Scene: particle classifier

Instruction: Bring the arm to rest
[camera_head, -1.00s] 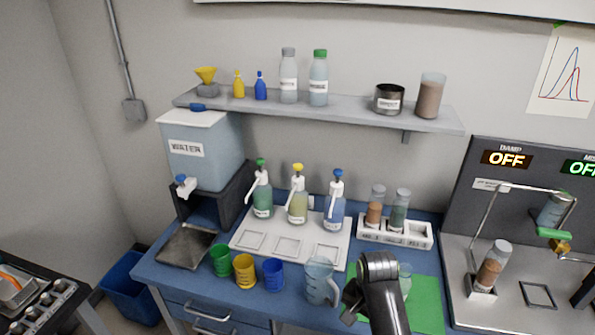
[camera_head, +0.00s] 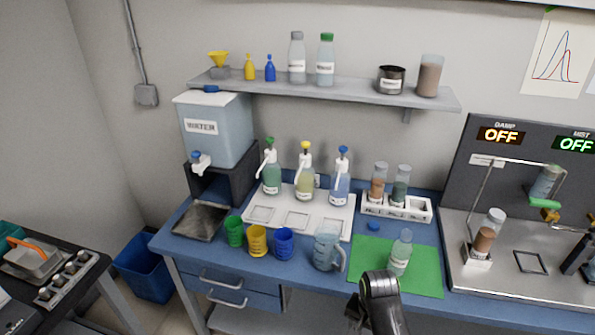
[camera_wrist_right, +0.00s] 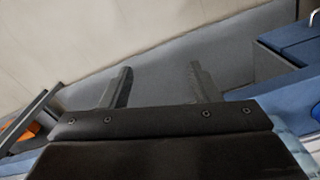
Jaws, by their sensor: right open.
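My right arm reaches in from the bottom of the head view, with its dark gripper (camera_head: 354,312) low in front of the blue bench (camera_head: 330,262). In the right wrist view, the two fingers of my right gripper (camera_wrist_right: 157,85) stand wide apart with nothing between them. They point out over the grey floor. A clear bottle (camera_head: 400,254) stands on the green mat (camera_head: 425,268) just behind the arm, apart from the gripper. My left gripper does not show in either view.
A clear jug (camera_head: 326,250) and green, yellow and blue cups (camera_head: 257,241) stand along the bench's front edge. Pump bottles (camera_head: 304,175) stand behind them. A blue bin (camera_head: 146,268) is on the floor at left. A grey machine (camera_head: 520,225) fills the right side.

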